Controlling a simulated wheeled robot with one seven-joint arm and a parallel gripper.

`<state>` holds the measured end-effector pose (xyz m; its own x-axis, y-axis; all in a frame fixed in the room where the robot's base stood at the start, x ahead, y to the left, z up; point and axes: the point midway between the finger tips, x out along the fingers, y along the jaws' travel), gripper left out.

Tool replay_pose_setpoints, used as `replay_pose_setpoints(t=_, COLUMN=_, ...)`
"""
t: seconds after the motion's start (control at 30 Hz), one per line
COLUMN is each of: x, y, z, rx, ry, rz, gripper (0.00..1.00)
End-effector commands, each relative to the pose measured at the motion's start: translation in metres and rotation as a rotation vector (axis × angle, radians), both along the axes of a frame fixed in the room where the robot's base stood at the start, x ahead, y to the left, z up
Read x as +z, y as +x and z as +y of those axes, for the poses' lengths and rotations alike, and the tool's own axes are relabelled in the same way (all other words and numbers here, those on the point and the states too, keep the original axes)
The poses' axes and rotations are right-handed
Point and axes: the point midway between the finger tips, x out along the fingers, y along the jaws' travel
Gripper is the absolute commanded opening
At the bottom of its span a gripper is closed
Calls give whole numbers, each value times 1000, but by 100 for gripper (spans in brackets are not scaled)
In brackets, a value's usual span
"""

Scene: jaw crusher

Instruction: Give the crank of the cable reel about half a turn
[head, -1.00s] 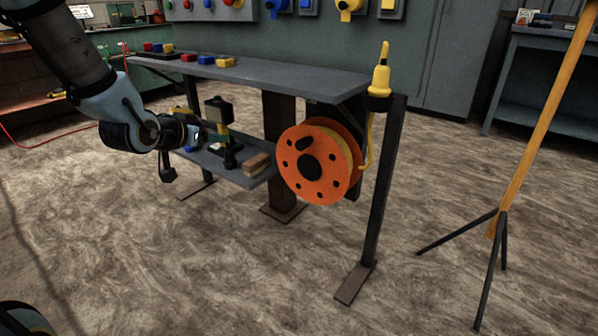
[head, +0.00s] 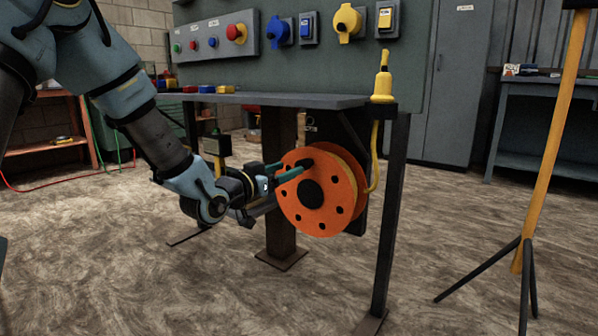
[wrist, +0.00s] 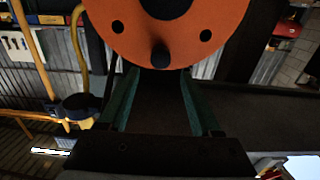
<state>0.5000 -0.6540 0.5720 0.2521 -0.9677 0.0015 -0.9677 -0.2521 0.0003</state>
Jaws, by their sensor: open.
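The cable reel (head: 325,215) is an orange disc with a black hub and small dark holes, mounted upright below the right end of the bench. Its black crank knob (head: 305,163) stands out at the upper left of the disc. My gripper (head: 297,172) is open at the disc's upper left, its green fingers pointing at the knob. In the wrist view the reel (wrist: 110,25) fills the top, and the knob (wrist: 160,53) sits just beyond and centred between the fingertips (wrist: 159,72). I cannot tell whether the fingers touch the knob.
The grey bench top (head: 270,99) is above my gripper, and its dark leg (head: 391,215) stands right of the reel. A yellow cable (head: 374,165) runs up to a yellow plug (head: 382,78). A yellow tripod pole (head: 555,130) stands at right. The floor in front is clear.

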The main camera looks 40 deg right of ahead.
Motion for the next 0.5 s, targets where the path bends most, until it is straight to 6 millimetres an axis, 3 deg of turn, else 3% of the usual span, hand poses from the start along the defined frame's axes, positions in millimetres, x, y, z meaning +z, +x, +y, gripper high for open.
replay_pose_setpoints(t=0.2, x=-3, y=9, z=-37, rx=-1, ry=-1, rz=1, gripper=65)
replay_pose_setpoints(t=0.5, x=-1, y=15, z=-58, rx=0, ry=1, rz=0, gripper=65)
